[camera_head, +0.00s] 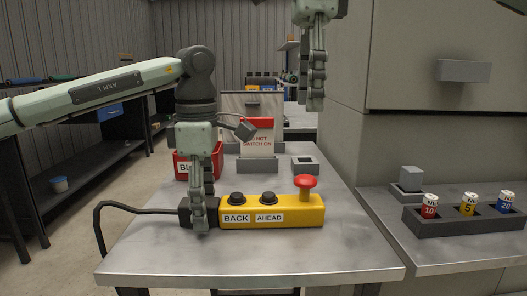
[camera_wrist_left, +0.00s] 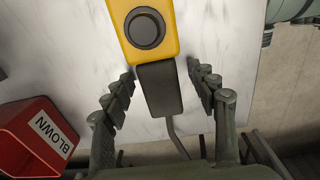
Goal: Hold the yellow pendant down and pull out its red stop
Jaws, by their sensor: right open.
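The yellow pendant (camera_head: 271,213) lies on the metal table, labelled BACK and AHEAD, with two dark buttons on top. Its red stop (camera_head: 306,181) is a mushroom knob standing at its right end. Its black cable end (camera_head: 188,208) is at the left. My left gripper (camera_head: 201,220) is lowered at that end. In the left wrist view its fingers (camera_wrist_left: 161,80) are open on either side of the black cable end (camera_wrist_left: 159,88), with gaps on both sides; the yellow body (camera_wrist_left: 124,28) is just beyond the fingertips. My right gripper (camera_head: 315,100) is open and empty, high above the table's back right.
A red BLOWN bin (camera_head: 183,165), a red-topped DO NOT SWITCH ON card (camera_head: 257,142) in a grey stand and a small grey block (camera_head: 305,164) stand behind the pendant. A rack (camera_head: 465,224) with several coloured fuses is at right. The table's front (camera_head: 260,264) is clear.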

